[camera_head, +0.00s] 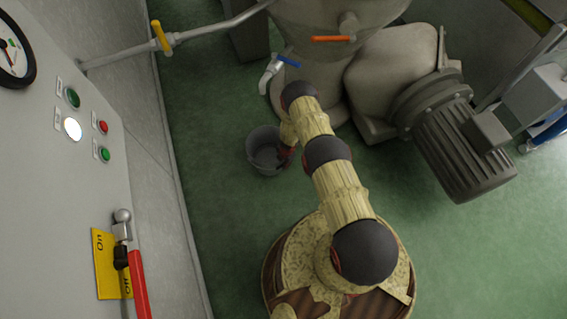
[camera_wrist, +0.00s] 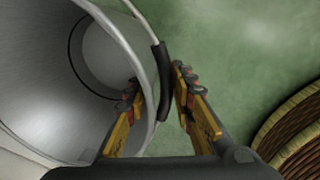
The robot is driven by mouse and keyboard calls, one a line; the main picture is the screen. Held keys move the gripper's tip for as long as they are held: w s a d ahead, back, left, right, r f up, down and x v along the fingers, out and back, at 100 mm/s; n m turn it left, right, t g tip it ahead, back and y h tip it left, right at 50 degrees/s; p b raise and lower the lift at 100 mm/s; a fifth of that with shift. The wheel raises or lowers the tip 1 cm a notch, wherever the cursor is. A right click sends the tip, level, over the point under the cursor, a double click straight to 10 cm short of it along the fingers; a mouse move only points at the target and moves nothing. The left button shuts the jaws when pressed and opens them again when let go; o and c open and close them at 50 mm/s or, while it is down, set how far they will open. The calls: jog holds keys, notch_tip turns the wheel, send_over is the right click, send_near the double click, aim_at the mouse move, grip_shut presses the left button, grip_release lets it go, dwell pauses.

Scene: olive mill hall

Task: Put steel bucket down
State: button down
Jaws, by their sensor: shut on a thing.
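The steel bucket (camera_head: 262,146) is a grey open pail below and left of the blue-handled tap (camera_head: 277,68) in the head view. It looks empty and upright there. In the wrist view the bucket (camera_wrist: 45,60) fills the left side, mouth open to the camera. My gripper (camera_head: 287,154) is at the bucket's right side. In the wrist view my gripper (camera_wrist: 158,84) is shut on the bucket at its rim, one yellow finger inside and one outside, beside the black handle grip (camera_wrist: 163,82). I cannot tell whether the bucket's base touches the floor.
The green floor (camera_head: 215,215) is clear left of and below the bucket. A large grey machine (camera_head: 335,30) with a motor (camera_head: 462,145) stands at the top and right. A control panel (camera_head: 70,180) with buttons and a red lever (camera_head: 138,285) lines the left.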

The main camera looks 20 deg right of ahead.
jog(key=c, duration=1.6)
grip_release()
jog(key=shift+f, duration=0.1)
jog(key=shift+o, duration=0.5)
notch_tip(320, 180, up, 12)
jog(key=s+p, duration=0.1)
jog(key=p, duration=0.7)
jog(key=shift+s+d, duration=0.25)
jog(key=shift+d, duration=0.05)
